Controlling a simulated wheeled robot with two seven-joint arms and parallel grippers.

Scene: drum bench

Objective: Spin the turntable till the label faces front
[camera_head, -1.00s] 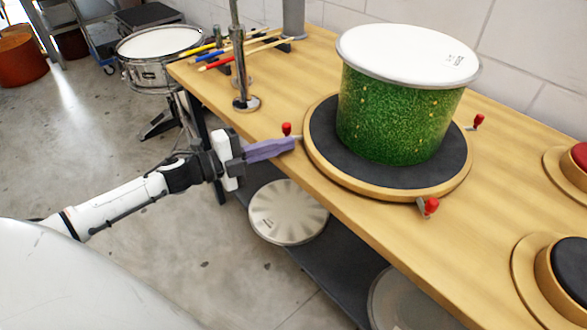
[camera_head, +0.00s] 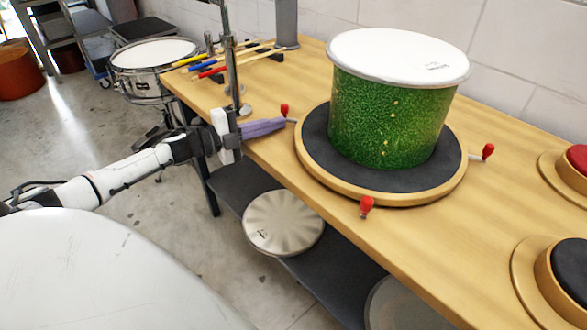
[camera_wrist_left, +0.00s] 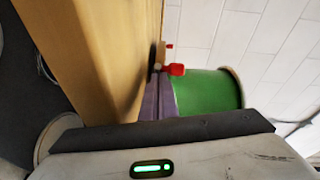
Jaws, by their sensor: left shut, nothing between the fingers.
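The turntable (camera_head: 315,172) has a dark top and a wooden rim with red-knobbed handles; I see a left knob (camera_head: 285,110), a front knob (camera_head: 366,206) and a right knob (camera_head: 488,152). A sparkly green drum (camera_head: 390,120) with a white head stands on it. Small dark print shows on the head; I see no label on the green side in view. My left gripper (camera_head: 289,122) is shut and empty, its purple fingers at the left handle, seemingly against it. In the left wrist view, the fingertips (camera_wrist_left: 158,82) are close by a red knob (camera_wrist_left: 172,69). My right gripper is not in view.
A metal stand (camera_head: 232,70) rises from the bench just behind my left gripper. Drumsticks (camera_head: 225,62) lie at the far left. Round pads (camera_head: 570,270) sit on the right. The bench (camera_head: 450,245) is clear in front of the turntable. A lower shelf holds a cymbal-like disc (camera_head: 283,222).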

